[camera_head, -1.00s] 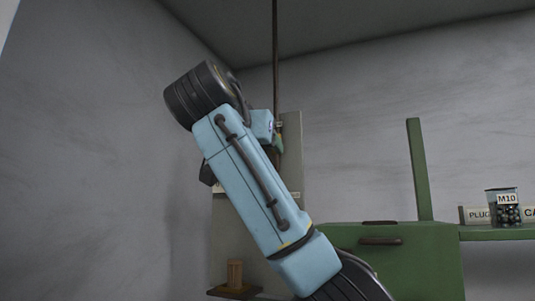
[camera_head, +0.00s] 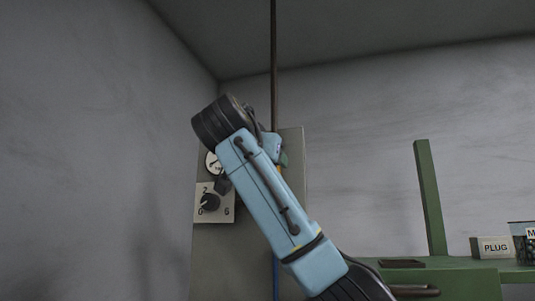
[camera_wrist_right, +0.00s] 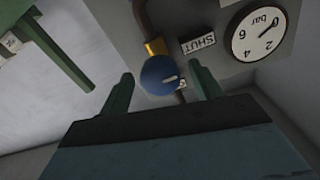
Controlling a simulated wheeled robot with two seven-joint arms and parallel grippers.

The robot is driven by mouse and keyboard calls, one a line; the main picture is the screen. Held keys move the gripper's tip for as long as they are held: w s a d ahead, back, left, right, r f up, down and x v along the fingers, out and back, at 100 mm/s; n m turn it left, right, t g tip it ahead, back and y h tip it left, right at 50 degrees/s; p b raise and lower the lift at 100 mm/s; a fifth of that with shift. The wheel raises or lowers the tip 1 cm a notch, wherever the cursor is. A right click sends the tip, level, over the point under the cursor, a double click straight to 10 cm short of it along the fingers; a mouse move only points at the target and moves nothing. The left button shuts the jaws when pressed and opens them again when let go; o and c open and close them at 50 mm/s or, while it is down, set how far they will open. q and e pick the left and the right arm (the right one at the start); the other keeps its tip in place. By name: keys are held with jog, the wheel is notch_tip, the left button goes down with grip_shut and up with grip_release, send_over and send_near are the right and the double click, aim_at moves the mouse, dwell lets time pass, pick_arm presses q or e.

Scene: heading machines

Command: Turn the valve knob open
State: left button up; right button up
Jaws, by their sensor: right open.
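The valve knob (camera_wrist_right: 158,76) is a round blue knob with a pale mark, below a brass fitting on a brown pipe in the right wrist view. My right gripper (camera_wrist_right: 165,84) is open, with one green finger on each side of the knob. I cannot tell whether either finger touches it. A "SHUT" label (camera_wrist_right: 198,42) is on the panel beside the knob. My left gripper is not in view.
The grey panel (camera_head: 232,262) carries a round gauge (camera_head: 213,163), also seen in the wrist view (camera_wrist_right: 258,30), and a black selector dial (camera_head: 209,202). A thin pipe (camera_head: 273,60) runs up to the ceiling. A green bench (camera_head: 465,280) with a "PLUG" label (camera_head: 495,247) stands at right.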

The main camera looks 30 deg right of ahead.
jog(key=shift+w+d+r, duration=0.15)
jog(key=shift+w+d, duration=0.1)
jog(key=shift+d, duration=0.3)
jog(key=shift+w+d+p, duration=0.25)
jog(key=shift+p, duration=0.1)
jog(key=shift+w+d, duration=0.25)
jog(key=shift+w, duration=0.2)
jog(key=shift+s, duration=0.15)
jog(key=shift+c, duration=0.3)
jog(key=c, duration=0.9)
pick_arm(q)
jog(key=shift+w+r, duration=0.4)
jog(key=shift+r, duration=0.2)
